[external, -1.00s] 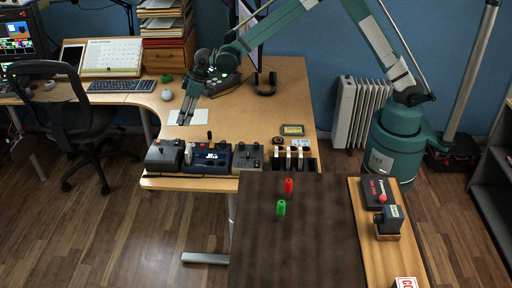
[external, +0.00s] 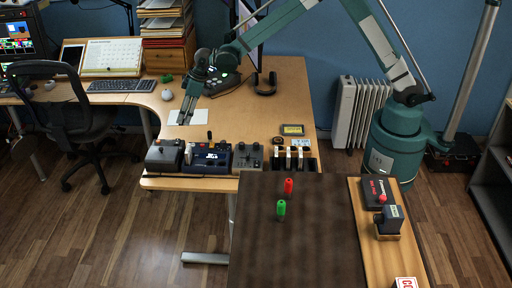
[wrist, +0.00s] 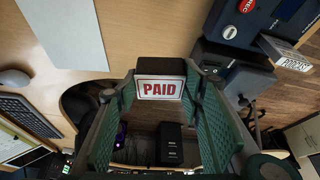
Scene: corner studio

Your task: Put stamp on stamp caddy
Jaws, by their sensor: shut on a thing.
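My gripper (external: 185,117) hangs over the desk near the white paper in the external view. In the wrist view, the green fingers of my gripper (wrist: 160,92) are shut on the stamp (wrist: 160,89), a dark block with a white label and red letters reading PAID, held at the fingertips. The stamp is too small to make out in the external view. A dark rack with several white-topped pieces (external: 293,169) stands at the desk's front right edge, well right of my gripper; I cannot tell whether it is the stamp caddy.
Several boxy devices (external: 208,158) line the desk's front edge. White paper (external: 199,117) lies flat below my gripper. A red piece (external: 289,186) and a green piece (external: 281,208) stand on the dark table (external: 310,240). A wooden board (external: 398,260) carries dark blocks.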

